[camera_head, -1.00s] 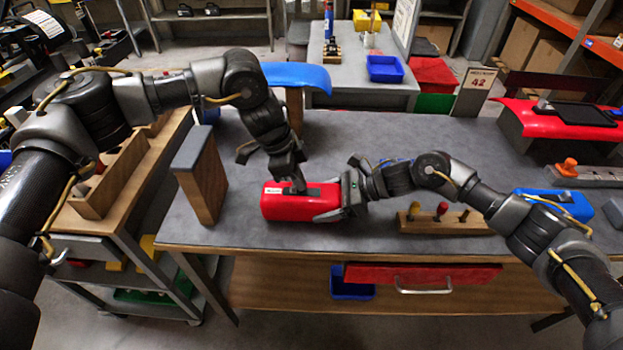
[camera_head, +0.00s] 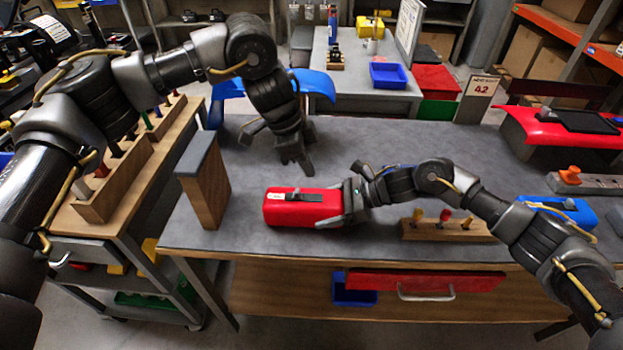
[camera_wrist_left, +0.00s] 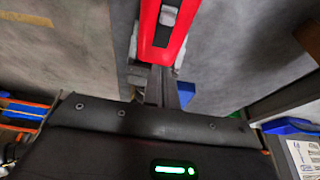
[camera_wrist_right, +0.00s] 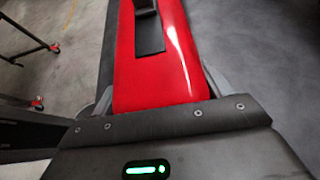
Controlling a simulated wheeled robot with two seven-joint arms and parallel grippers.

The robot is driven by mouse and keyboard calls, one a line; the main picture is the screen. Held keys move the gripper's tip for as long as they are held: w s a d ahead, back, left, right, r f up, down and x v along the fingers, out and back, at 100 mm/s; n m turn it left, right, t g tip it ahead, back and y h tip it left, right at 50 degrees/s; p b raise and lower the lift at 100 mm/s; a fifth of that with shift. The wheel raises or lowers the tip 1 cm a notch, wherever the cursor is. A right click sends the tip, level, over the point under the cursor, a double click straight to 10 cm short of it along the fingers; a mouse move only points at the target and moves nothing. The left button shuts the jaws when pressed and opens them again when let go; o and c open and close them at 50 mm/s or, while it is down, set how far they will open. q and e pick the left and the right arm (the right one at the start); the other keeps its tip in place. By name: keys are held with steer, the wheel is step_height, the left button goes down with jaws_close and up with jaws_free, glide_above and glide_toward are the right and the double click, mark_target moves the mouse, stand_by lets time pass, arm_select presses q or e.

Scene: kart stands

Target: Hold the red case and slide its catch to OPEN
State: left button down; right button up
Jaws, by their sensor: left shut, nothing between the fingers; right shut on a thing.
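The red case (camera_head: 330,213) lies on the grey bench, long side left to right. A dark catch strip (camera_head: 310,197) runs along its top. The catch's raised slider sits toward the left, away from my right gripper, beside a small white label (camera_head: 277,196) whose text is too small to read. It also shows in the right wrist view (camera_wrist_right: 145,8). My right gripper (camera_head: 349,202) is shut on the case's right end. My left gripper (camera_head: 307,171) is shut and empty, raised behind the case and apart from it. Its closed fingers show in the left wrist view (camera_wrist_left: 161,86).
A wooden block with a grey top (camera_head: 204,180) stands left of the case. A wooden rack with several coloured pegs (camera_head: 450,230) and a blue case (camera_head: 560,208) are to the right. The bench behind the case is mostly clear.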

arm_select(q)
steer(key=shift+v, duration=1.5)
arm_select(e)
steer(key=o, duration=0.8)
steer(key=v, duration=1.2)
steer(key=shift+f, duration=0.1)
